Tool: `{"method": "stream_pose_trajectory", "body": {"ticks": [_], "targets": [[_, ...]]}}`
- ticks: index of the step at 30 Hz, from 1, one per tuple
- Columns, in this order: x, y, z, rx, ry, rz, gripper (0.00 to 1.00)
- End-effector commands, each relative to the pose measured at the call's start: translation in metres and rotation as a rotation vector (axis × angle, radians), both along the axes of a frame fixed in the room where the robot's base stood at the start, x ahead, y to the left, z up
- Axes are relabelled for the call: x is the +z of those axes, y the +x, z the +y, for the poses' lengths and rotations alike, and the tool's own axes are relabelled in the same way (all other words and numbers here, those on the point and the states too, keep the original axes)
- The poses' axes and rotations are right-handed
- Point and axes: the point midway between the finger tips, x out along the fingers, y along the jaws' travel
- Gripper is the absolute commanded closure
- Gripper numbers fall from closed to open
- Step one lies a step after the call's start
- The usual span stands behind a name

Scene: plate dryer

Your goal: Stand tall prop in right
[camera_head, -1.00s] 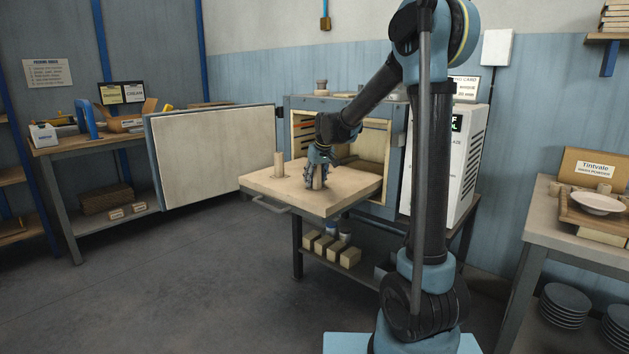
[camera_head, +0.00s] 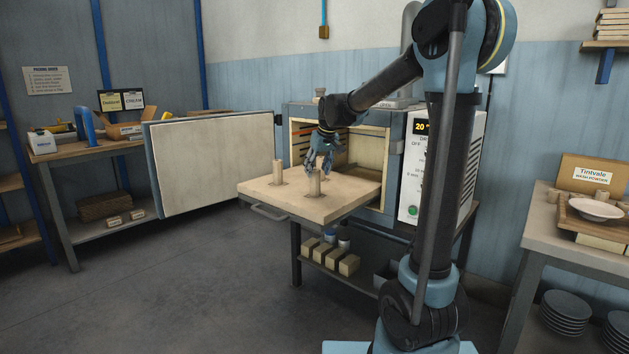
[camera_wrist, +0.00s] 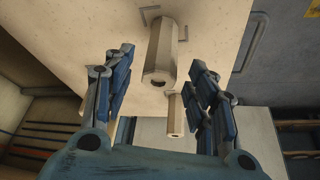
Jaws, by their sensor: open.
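Two pale props stand upright on the pulled-out board (camera_head: 352,190) of the dryer. The right prop (camera_head: 313,187) is near the middle of the board, and the left prop (camera_head: 278,172) stands toward its left side. My gripper (camera_head: 320,168) is open just above the right prop. In the wrist view my gripper (camera_wrist: 162,58) has its fingers spread to either side of a large faceted prop (camera_wrist: 163,42) with a hole in its top. Dark corner marks lie around its base on the board.
The dryer's open door (camera_head: 212,160) stands to the left of the board. Wooden blocks (camera_head: 325,255) sit on the shelf below. A side bench (camera_head: 570,250) with a bowl (camera_head: 596,208) is at the right. The floor in front is clear.

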Motion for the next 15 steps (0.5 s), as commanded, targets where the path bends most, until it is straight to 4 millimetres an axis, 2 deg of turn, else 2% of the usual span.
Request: {"method": "stream_pose_trajectory", "body": {"ticks": [6,15], "targets": [[0.024,-0.01,-0.006,-0.001,0.0,0.0,0.48],[0.031,-0.017,-0.013,-0.007,-0.002,0.002,0.48]]}}
